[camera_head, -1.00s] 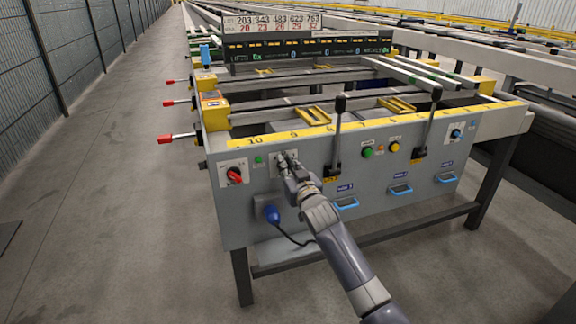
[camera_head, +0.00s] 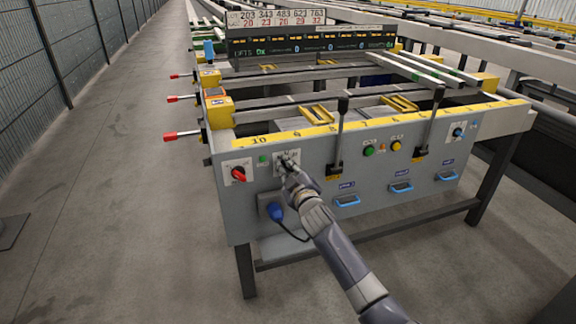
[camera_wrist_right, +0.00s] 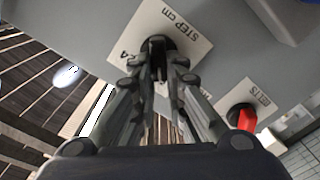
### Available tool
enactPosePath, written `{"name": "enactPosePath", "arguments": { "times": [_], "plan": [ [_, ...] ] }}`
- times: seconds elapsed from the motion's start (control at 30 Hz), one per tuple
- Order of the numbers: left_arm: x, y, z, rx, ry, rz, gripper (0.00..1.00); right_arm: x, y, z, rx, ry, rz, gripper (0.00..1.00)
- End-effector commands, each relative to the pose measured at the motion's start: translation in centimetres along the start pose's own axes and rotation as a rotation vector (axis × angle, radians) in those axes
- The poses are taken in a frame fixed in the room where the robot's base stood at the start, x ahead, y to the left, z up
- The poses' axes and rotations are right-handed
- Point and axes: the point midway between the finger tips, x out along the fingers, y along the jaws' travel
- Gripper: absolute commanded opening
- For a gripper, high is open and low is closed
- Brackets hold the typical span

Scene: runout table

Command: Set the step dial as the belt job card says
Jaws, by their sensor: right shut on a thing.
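The step dial, on a white plate (camera_wrist_right: 183,25) lettered "STEP cm", is on the front panel of the runout table. In the head view the plate (camera_head: 279,168) is partly covered by my right gripper (camera_head: 287,162). In the right wrist view my right gripper (camera_wrist_right: 160,62) is shut on the dark step dial knob (camera_wrist_right: 157,43). The fingers hide most of the knob and its scale, so its setting cannot be read. A board (camera_head: 275,19) with rows of numbers stands above the table; I cannot tell whether it is the belt job card. My left gripper is not in view.
A red rotary switch (camera_head: 238,174) sits left of the dial, near a green button (camera_head: 263,159). A blue plug (camera_head: 276,211) with a cable is below. Two black levers (camera_head: 340,135) rise from the panel to the right.

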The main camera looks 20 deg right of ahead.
Motion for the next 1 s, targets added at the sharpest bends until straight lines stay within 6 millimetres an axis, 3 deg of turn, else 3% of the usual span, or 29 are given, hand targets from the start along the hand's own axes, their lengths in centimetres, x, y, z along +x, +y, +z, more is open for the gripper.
{"name": "enactPosePath", "arguments": {
  "times": [0.67, 0.7, 0.77, 1.0],
  "plan": [
    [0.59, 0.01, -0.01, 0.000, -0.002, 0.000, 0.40, -0.02, -0.22, 0.02, -0.069, 0.001, -0.001, 0.00],
    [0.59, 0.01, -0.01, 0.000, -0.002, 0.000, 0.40, -0.02, -0.22, 0.02, -0.069, 0.001, -0.001, 0.17],
    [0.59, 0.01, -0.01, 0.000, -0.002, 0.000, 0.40, -0.02, -0.22, 0.02, -0.069, 0.001, -0.001, 0.30],
    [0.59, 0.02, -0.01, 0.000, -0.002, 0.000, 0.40, -0.01, -0.18, 0.02, -0.068, 0.000, -0.001, 0.33]
  ]
}}
